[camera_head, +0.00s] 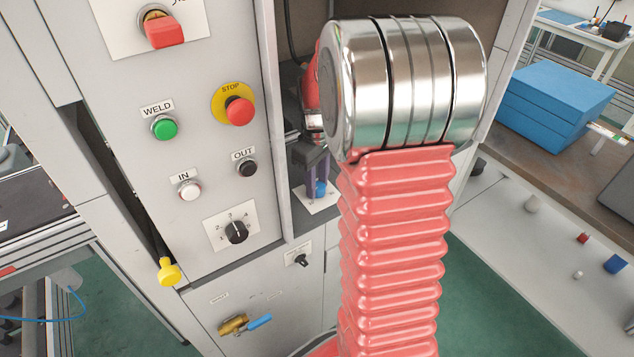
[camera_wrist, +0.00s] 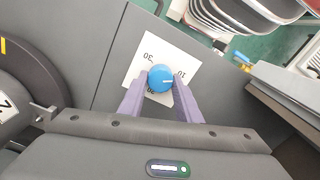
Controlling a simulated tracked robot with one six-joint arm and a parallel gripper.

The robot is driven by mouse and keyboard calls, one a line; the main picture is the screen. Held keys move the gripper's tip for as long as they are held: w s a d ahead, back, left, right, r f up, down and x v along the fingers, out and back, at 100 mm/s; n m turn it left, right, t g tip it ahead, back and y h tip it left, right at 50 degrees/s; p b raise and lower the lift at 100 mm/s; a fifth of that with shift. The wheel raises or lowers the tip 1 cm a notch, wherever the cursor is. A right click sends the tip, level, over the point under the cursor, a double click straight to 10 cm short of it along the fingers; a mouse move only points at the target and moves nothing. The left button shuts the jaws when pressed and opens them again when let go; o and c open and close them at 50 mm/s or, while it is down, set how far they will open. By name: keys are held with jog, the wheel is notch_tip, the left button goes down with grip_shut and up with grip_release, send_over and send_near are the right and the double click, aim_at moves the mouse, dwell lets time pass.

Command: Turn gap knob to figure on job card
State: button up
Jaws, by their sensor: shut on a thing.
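The gap knob (camera_wrist: 161,78) is a round blue knob with a pale pointer line, on a white dial plate (camera_wrist: 150,55) with printed numbers in the wrist view. The line points right, toward the figure that looks like 10. A 30 shows at the upper left, and another figure is partly hidden by the knob and fingers. My gripper (camera_wrist: 160,93) is shut on the knob, one purple finger on each side. In the head view my gripper (camera_head: 316,184) and the blue knob (camera_head: 321,187) show small behind my red arm. I cannot make out a job card.
Left of my gripper in the head view is a panel with a red stop button (camera_head: 239,111), a green weld button (camera_head: 164,128), a white IN button (camera_head: 190,190) and a black selector knob (camera_head: 236,232). A blue case (camera_head: 557,105) lies on the bench at right.

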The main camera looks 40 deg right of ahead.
aim_at(318, 185)
jog(key=o, duration=1.1)
jog(key=shift+c, duration=0.2)
jog(key=shift+r, duration=0.1)
notch_tip(318, 185, up, 14)
jog(key=shift+f, duration=0.25)
jog(key=shift+s, duration=0.1)
dwell(0.3)
